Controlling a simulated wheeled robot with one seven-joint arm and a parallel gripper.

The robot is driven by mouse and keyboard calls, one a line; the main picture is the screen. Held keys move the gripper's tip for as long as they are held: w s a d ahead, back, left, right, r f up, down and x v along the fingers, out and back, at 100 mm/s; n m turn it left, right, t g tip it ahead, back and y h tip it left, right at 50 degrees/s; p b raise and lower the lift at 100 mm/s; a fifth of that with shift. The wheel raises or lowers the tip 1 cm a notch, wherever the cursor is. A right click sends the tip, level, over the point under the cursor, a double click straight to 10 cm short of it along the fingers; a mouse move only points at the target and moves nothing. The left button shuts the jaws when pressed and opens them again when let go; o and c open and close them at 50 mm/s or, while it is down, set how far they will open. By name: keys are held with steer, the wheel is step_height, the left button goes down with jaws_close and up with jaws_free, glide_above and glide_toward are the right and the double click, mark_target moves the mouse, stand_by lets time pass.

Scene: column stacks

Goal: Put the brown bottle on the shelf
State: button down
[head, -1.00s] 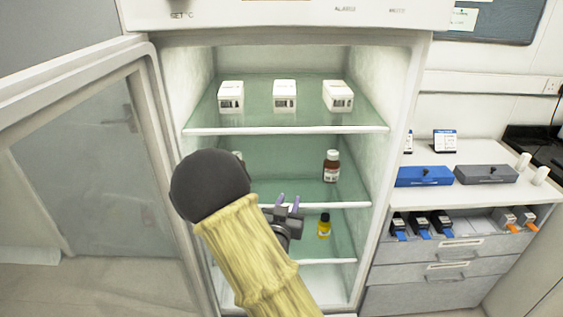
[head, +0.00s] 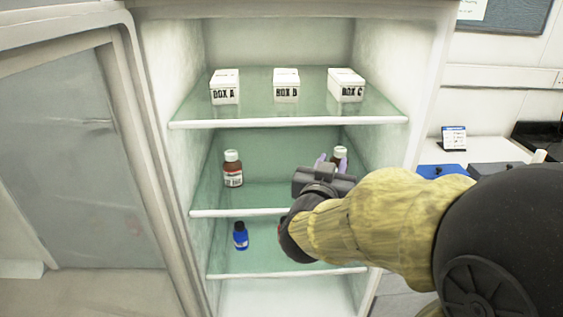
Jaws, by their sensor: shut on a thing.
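One brown bottle (head: 340,153) with a pale cap is at the right of the middle shelf area. My gripper (head: 331,162), with purple fingertips, is shut on it. The gripper and arm hide its lower part, so I cannot tell whether it touches the shelf. Another brown bottle (head: 233,172) with a white cap and label stands upright on the left of the middle glass shelf (head: 275,197). The gripper is well to the right of that bottle.
The top shelf (head: 290,122) holds white boxes A (head: 225,93), B (head: 286,92) and C (head: 346,92). A blue bottle (head: 240,238) stands on the lower shelf (head: 285,273). The open door (head: 75,150) is at left. The middle shelf is clear between its bottles.

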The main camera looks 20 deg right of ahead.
steer(key=shift+s+r, duration=0.2)
steer(key=shift+r, duration=0.05)
steer(key=shift+w+d, duration=0.1)
steer(key=shift+w+r+p, duration=0.15)
steer(key=shift+w+p, duration=0.05)
steer(key=shift+p, duration=0.25)
steer(key=w+d+f+p, duration=0.1)
steer(key=w+d+p, duration=0.1)
steer(key=w+p, duration=0.5)
steer(key=w+d+f+p, duration=0.2)
steer(key=w+p, duration=0.5)
steer(key=w, duration=0.4)
steer(key=shift+w+d+f+p, duration=0.15)
steer(key=shift+d+f+p, duration=0.15)
steer(key=shift+d, duration=0.4)
